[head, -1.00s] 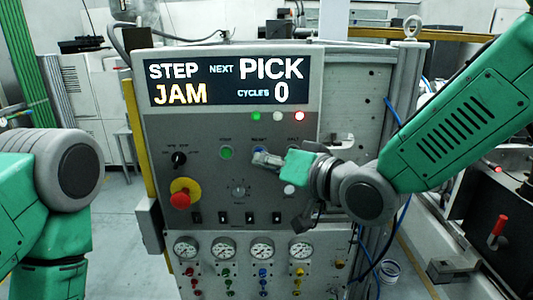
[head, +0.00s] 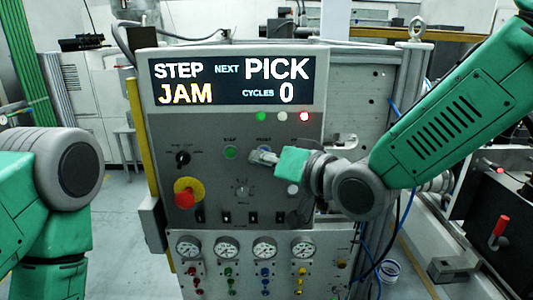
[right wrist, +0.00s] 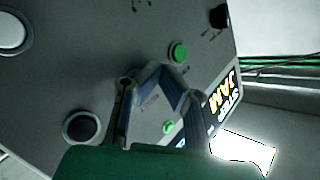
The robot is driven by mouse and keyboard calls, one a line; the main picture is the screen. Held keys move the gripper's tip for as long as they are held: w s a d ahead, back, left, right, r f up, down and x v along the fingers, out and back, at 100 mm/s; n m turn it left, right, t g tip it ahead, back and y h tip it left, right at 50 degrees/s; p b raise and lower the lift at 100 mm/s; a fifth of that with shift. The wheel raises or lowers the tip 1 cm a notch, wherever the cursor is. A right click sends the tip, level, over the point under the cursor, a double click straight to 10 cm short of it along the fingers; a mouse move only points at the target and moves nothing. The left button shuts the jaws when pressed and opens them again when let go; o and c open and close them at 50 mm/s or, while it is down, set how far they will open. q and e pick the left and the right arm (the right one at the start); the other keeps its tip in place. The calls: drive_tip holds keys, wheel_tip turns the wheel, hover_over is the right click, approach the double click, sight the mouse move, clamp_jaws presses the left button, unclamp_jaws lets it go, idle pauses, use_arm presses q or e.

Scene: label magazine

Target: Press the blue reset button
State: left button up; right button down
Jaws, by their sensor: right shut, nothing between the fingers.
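The grey control panel (head: 214,215) faces me, and its display (head: 237,82) reads STEP JAM, NEXT PICK, CYCLES 0. The blue reset button (head: 264,149) sits under the RESET label, mostly hidden behind my right fingertips. My right gripper (head: 256,156) is shut and empty, right in front of that button; I cannot tell whether it touches it. In the right wrist view the shut fingers (right wrist: 157,69) reach toward the panel near a green button (right wrist: 178,52), and the blue button is not visible. My left gripper is out of view; only the left arm shows.
The green step button (head: 231,152) is left of the reset button. A red emergency knob (head: 184,191) on a yellow base is lower left. A white button (head: 293,189) is below my right gripper. Gauges (head: 226,248) line the lower panel.

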drive_tip(key=shift+w+a, duration=0.2)
drive_tip(key=shift+a, duration=0.45)
drive_tip(key=shift+w+d, duration=0.1)
drive_tip(key=shift+d, duration=0.3)
drive_tip(key=shift+s+d, duration=0.15)
drive_tip(key=shift+s, duration=0.7)
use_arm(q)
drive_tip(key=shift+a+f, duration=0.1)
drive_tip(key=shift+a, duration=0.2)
use_arm(e)
drive_tip(key=shift+d, duration=0.15)
use_arm(q)
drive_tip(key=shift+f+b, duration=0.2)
drive_tip(key=shift+b, duration=0.1)
use_arm(e)
drive_tip(key=shift+s, duration=2.5)
